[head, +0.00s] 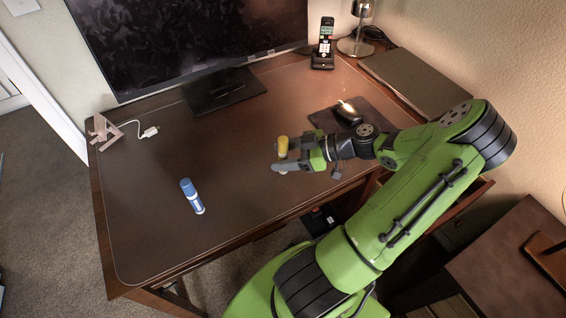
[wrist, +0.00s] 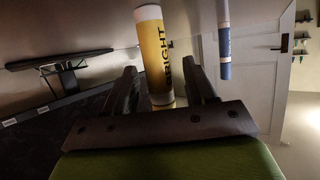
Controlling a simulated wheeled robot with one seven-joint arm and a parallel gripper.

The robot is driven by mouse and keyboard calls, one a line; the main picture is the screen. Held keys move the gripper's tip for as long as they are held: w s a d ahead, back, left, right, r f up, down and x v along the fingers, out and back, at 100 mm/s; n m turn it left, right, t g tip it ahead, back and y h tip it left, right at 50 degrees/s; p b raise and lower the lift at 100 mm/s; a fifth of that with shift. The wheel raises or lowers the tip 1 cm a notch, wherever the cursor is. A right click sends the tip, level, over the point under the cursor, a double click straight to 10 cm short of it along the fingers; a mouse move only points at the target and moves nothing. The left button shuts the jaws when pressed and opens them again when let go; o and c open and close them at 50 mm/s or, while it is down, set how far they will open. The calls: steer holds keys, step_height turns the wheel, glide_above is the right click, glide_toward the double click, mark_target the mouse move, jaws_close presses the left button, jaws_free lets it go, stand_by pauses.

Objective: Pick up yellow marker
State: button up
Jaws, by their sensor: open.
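The yellow marker (head: 283,144) stands upright on the desk blotter (head: 235,140), its yellow top showing in the head view. Its lower part is partly hidden by my gripper (head: 284,156). In the wrist view the yellow marker (wrist: 154,50) has a white end and dark lettering, and appears between my two open fingers. The fingers are on either side of it with gaps visible. I cannot tell whether either finger touches it.
A blue marker (head: 192,196) stands on the blotter to the left, and it also shows in the wrist view (wrist: 224,45). A monitor (head: 190,40), a phone (head: 323,45) and a mouse (head: 348,112) are farther back. The blotter between the markers is clear.

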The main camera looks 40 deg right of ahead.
steer(key=shift+x, duration=1.1)
jaws_close()
step_height(320, 180, up, 10)
steer(key=p, duration=0.4)
steer(key=w+a+n+g+y+p, duration=0.1)
steer(key=w+a+p, duration=0.4)
steer(key=a, duration=0.4)
steer(key=w+a+n+g+y+p, duration=0.1)
steer(key=w+a+n+g+p, duration=0.1)
steer(key=w+a+p, duration=0.3)
steer(key=a, duration=0.4)
steer(key=shift+a+r, duration=0.3)
steer(key=shift+a, duration=0.1)
